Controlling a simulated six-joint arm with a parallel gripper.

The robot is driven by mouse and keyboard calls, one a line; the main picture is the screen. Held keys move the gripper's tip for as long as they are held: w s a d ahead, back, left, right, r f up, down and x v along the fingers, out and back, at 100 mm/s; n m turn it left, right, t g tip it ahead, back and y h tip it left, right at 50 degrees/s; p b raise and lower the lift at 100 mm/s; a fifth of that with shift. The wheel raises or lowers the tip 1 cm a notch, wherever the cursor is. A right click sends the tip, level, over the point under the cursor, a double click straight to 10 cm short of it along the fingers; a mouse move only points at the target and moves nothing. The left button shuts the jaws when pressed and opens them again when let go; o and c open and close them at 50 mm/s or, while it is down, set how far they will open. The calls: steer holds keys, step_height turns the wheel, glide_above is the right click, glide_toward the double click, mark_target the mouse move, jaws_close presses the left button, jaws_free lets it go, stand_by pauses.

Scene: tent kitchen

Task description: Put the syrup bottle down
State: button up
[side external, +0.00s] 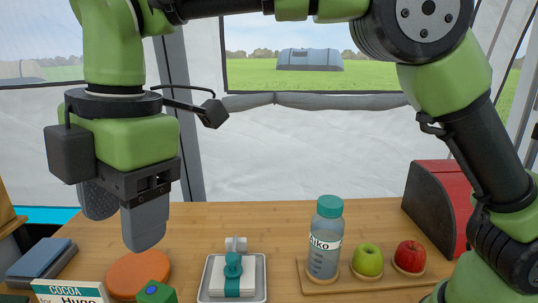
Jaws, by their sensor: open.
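My gripper (121,222) hangs at the left, fingers pointing down, above the wooden table (215,228). It is open, with nothing visible between its grey fingers. A clear bottle (323,258) with a teal cap and a white label ending in "iko" stands upright on a wooden board (304,270) at the right, well apart from my gripper. It is the only bottle in view; I cannot tell from the label whether it holds syrup.
A green apple (368,260) and a red apple (410,256) sit beside the bottle. A metal tray (207,274) holds a white-and-teal object. An orange disc (138,273), a blue-green cube (156,293), a "COCOA" card (70,292) and a blue-grey block (40,260) lie at left.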

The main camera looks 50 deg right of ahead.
steer(key=s+d+r+m+t+y, duration=0.1)
steer(key=s+d+r+m+t, duration=0.15)
steer(key=d+m, duration=0.45)
steer(key=s+d+r+m+t, duration=0.1)
steer(key=s+d+r+m, duration=0.25)
steer(key=d+m, duration=0.4)
steer(key=s+d+f+m+t, duration=0.3)
steer(key=s+d+f+m, duration=0.1)
steer(key=s+d+m, duration=0.4)
steer(key=shift+s+d+m, duration=0.35)
steer(key=shift+d+m, duration=0.25)
steer(key=shift+m, duration=0.65)
